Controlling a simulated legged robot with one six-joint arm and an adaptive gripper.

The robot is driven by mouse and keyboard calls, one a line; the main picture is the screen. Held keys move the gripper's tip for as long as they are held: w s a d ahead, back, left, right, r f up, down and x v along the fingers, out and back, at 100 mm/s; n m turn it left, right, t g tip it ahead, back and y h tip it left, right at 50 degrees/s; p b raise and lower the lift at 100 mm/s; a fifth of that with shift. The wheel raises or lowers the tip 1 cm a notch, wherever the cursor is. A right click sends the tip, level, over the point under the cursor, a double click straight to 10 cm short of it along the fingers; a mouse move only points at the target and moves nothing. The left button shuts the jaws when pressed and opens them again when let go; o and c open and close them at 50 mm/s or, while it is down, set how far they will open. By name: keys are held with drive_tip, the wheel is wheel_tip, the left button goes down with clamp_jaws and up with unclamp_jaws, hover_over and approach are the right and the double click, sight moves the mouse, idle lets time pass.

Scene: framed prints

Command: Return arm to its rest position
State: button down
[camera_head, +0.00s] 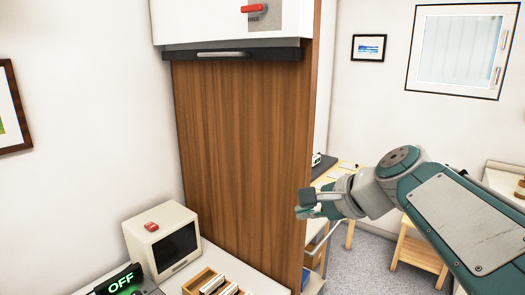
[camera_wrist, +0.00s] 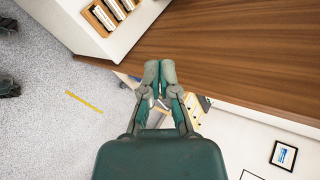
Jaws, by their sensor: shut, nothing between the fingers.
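My gripper (camera_head: 306,205) is at the end of my teal and grey arm, which reaches in from the right in the head view. Its fingers point left, in front of the right edge of the wooden panel (camera_head: 238,150). In the wrist view my gripper (camera_wrist: 160,70) is shut, with its two fingertips together and nothing between them. The wooden panel also shows in the wrist view (camera_wrist: 240,50), beyond and to the right of the fingers. I cannot tell the exact gap between the fingers and the panel.
A white cabinet (camera_head: 200,20) with a red handle is above the panel. A wooden stool (camera_head: 420,250) stands right. Grey floor (camera_wrist: 60,90) is open at left.

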drive_tip(key=s+d+f+n+h, duration=0.3)
drive_tip(key=s+f+n, duration=0.3)
drive_tip(key=s+f, duration=0.2)
drive_tip(key=s+d+f+n+g+h, duration=0.1)
drive_tip(key=s+d+f+n+h, duration=0.3)
drive_tip(key=s, duration=0.5)
wheel_tip(320, 180, down, 4)
drive_tip(key=n, duration=0.2)
drive_tip(key=shift+s+d+r+n+g+h, duration=0.15)
drive_tip(key=shift+s+d+n+g+h, duration=0.15)
drive_tip(key=shift+s+n+h, duration=0.1)
